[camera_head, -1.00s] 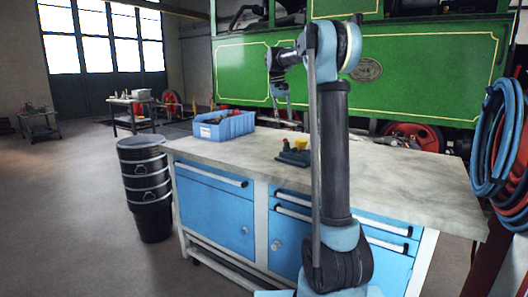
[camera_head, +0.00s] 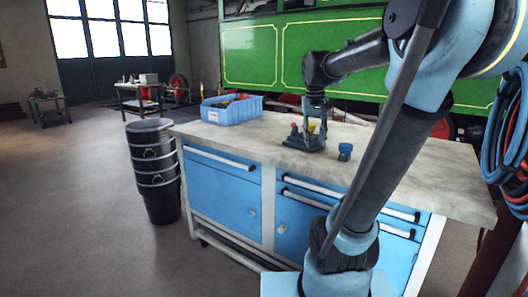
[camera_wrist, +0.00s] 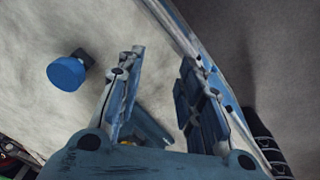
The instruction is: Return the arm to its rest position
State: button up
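My gripper (camera_head: 315,122) hangs fingers-down over the workbench (camera_head: 420,165), overlapping a dark blue fixture (camera_head: 297,142) in the head view. Red and yellow pieces show at that fixture. In the wrist view, my gripper's two fingers (camera_wrist: 161,62) stand apart with only bare bench top seen between their tips, so it is open and empty. A small blue-capped piece (camera_head: 345,150) stands on the bench to the right of the fixture; it also shows in the wrist view (camera_wrist: 67,73), left of the fingers. My arm is bent, with its elbow high at the right.
A blue bin (camera_head: 232,113) with items stands on the bench's back left. Stacked black buckets (camera_head: 153,170) stand left of the bench. A green steam tram (camera_head: 250,55) is behind it. Blue and red hoses (camera_head: 512,140) hang at the right.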

jog(key=s+f+t, duration=0.1)
jog(key=s+f, duration=1.8)
jog(key=f, duration=0.1)
jog(key=shift+s+d+y, duration=0.2)
jog(key=shift+d+y, duration=0.2)
jog(key=shift+f, duration=0.15)
jog(key=shift+w+f, duration=0.15)
jog(key=shift+w, duration=0.25)
